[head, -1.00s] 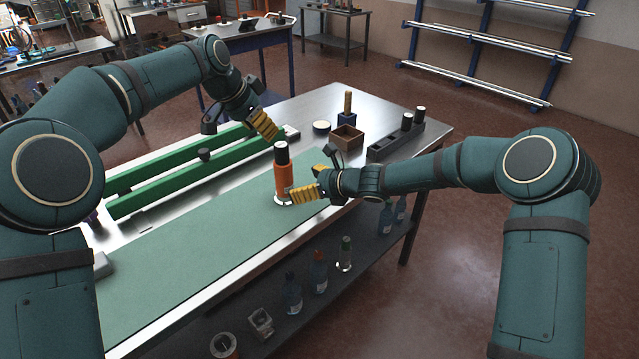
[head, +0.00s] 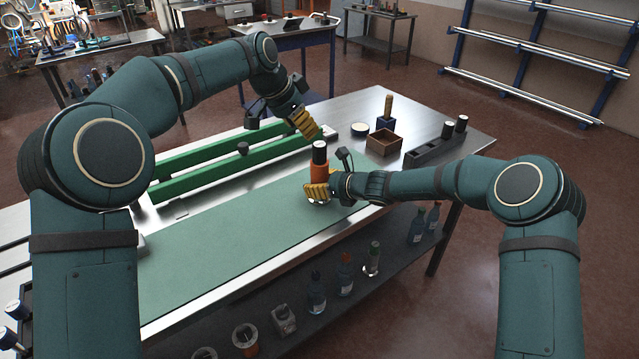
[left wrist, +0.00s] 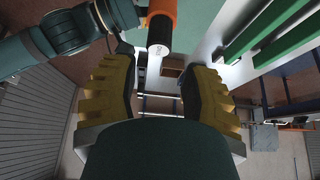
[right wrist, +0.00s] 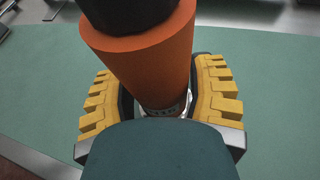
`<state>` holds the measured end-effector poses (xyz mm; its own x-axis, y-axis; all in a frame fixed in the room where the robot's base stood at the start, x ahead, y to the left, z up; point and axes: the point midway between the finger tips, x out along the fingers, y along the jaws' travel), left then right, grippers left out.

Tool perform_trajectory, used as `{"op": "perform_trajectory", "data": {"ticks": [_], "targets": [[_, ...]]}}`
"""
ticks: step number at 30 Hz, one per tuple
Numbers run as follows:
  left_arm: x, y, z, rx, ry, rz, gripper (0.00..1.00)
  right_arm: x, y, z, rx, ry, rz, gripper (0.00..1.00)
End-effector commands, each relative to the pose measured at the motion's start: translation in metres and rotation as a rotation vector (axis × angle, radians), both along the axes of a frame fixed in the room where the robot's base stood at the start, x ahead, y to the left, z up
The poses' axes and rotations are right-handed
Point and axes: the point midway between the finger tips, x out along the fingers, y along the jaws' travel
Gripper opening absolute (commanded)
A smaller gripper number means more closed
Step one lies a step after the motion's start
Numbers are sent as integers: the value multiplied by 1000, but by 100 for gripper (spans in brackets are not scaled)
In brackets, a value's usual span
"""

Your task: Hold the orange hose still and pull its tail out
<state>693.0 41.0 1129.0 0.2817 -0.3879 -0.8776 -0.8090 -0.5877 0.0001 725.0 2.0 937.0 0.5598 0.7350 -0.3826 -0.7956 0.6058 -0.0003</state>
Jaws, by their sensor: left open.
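The orange hose (head: 319,171) stands upright on the green mat (head: 220,240). A black section with a pale end face (head: 319,152) rises from its top. A silvery ring with markings (right wrist: 165,108) shows at its foot. My right gripper (head: 320,191) is low at the hose, with one yellow finger on each side in the right wrist view (right wrist: 160,100); contact is unclear. My left gripper (head: 316,134) is open and empty, just above and behind the black top. In the left wrist view, the black section (left wrist: 160,31) lies beyond the gap between the fingers (left wrist: 160,75).
Green rails (head: 220,170) lie behind the mat. A brown open box (head: 384,142), a blue block with a wooden peg (head: 386,122) and a dark holder with black cylinders (head: 436,150) stand at right. Several bottles (head: 346,275) stand on the lower shelf.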

Motion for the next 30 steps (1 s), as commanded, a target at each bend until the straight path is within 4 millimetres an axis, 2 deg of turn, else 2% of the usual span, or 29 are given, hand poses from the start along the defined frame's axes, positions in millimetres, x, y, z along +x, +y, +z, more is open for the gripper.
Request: {"op": "perform_trajectory", "data": {"ticks": [1, 3, 4, 8, 9, 10, 17, 30], "targets": [[0, 0, 0, 0, 0, 0, 46, 0, 0, 0, 0, 0, 0, 33], [0, 0, 0, 0, 0, 0, 46, 0, 0, 0, 0, 0, 0, 8], [0, 0, 0, 0, 0, 0, 46, 0, 0, 0, 0, 0, 0, 6], [0, 0, 0, 0, 0, 0, 46, 0, 0, 0, 0, 0, 0, 6], [0, 0, 0, 0, 0, 0, 66, 0, 0, 0, 0, 0, 0, 6], [0, 0, 0, 0, 1, 2, 73, 0, 0, 0, 0, 0, 0, 6], [0, -7, -2, 17, 56, 119, 73, 0, 0, 0, 0, 0, 0, 6], [0, -34, -1, 81, 188, 765, 73, 0, 0, 0, 0, 0, 0, 6]]}}
